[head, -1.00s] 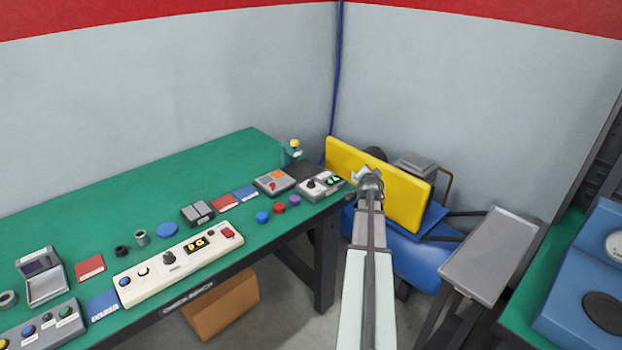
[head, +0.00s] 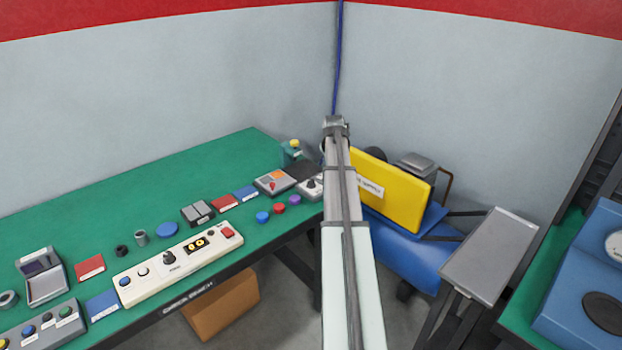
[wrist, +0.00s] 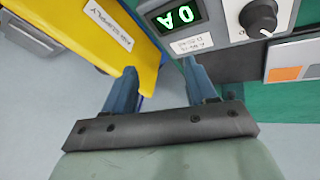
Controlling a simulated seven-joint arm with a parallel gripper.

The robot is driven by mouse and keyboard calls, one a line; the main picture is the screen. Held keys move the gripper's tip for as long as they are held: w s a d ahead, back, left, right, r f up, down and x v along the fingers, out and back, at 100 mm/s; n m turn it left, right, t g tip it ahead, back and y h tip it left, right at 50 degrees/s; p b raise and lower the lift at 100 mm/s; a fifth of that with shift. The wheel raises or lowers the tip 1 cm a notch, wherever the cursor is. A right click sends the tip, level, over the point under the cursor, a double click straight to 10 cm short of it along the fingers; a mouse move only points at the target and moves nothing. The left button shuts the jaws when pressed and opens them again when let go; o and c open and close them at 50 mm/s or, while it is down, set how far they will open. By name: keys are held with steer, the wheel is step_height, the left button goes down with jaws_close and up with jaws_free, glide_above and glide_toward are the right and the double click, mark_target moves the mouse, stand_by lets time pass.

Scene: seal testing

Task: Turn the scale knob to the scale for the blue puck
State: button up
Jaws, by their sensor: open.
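My gripper (wrist: 159,66) is open and empty in the wrist view, its two blue-grey fingers apart. A grey box with a knob (wrist: 259,17) and a lit green display (wrist: 174,15) lies just beyond the fingers; nothing touches the knob. In the head view this knob (head: 311,184) shows at the bench's right end, and my arm hides the box's right side. I cannot tell from labels which is the scale knob. A small blue puck (head: 262,217) lies beside a red puck (head: 279,209) and a purple one (head: 295,200).
The green bench (head: 120,190) holds several other devices and cards. A yellow board (head: 400,195) stands right of the bench's end, close to my gripper. A blue cylinder (head: 415,255) lies below it. A grey side table (head: 490,255) stands at the right.

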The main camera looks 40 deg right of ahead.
mark_target(311, 180)
steer(key=w+a+r+n+g+y, duration=0.3)
steer(key=a+r+n+y, duration=0.1)
steer(key=a+r+n, duration=0.55)
steer(key=f, duration=1.4)
steer(key=shift+s+f, duration=0.2)
steer(key=shift+f, duration=0.15)
jaws_close()
